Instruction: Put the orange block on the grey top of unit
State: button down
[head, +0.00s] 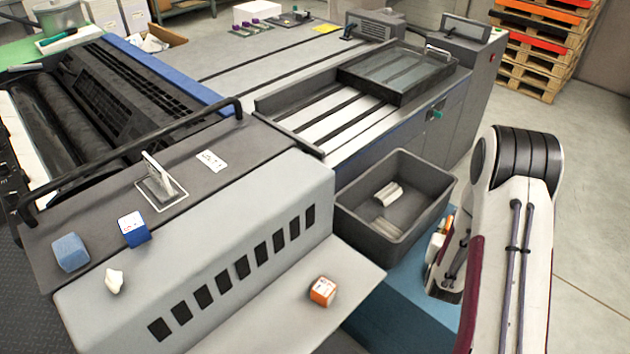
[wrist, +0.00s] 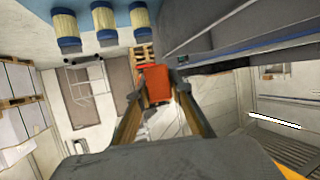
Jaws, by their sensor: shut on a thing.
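In the wrist view my gripper (wrist: 156,88) is shut on an orange block (wrist: 153,84), held between the two fingertips. My gripper does not show in the head view; only my arm does, at the right. The near unit has a dark grey top (head: 95,203) at the left of the head view. On it are a blue block (head: 70,252), a blue box with a white label (head: 134,229), and a small metal stand. A separate orange box with a white label (head: 323,291) sits on the unit's light grey front ledge (head: 290,325).
A grey open bin (head: 440,195) with pale pieces inside stands right of the unit. A dark shallow tray (head: 435,80) lies on the farther machine. A black rail (head: 130,150) runs along the back of the grey top. A small white lump (head: 114,281) lies near its front edge.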

jog(key=w+a+r+n+y, duration=0.1)
jog(key=w+a+r+y, duration=0.15)
jog(key=a+r, duration=0.5)
jog(key=w+a+r+n+t+y, duration=0.1)
jog(key=w+a+r+n, duration=0.1)
jog(key=w+a+r, duration=0.5)
jog(key=a+r+n+y, duration=0.1)
jog(key=a+r, duration=0.4)
jog(key=a, duration=0.5)
jog(key=s+a+r+n+y, duration=0.1)
jog(key=a+r+n+y, duration=0.25)
jog(key=a+r, duration=0.8)
jog(key=s+a+r+n+y, duration=0.1)
jog(key=s+a+r, duration=0.15)
jog(key=a, duration=0.35)
jog(key=s+a+r+n+y, duration=0.1)
jog(key=s+a, duration=0.2)
jog(key=a, duration=0.3)
jog(key=shift+s+d+f+g+y, duration=0.15)
jog(key=shift+s+f, duration=0.1)
jog(key=shift+f, duration=0.65)
jog(key=shift+s+d+f+g+y, duration=0.15)
jog(key=shift+s+f, duration=0.1)
jog(key=shift+f, duration=0.65)
jog(key=shift+a, duration=0.1)
send_over(266, 177)
jog(key=shift+f, duration=3.1)
jog(key=shift+f, duration=0.1)
jog(key=shift+f, duration=1.8)
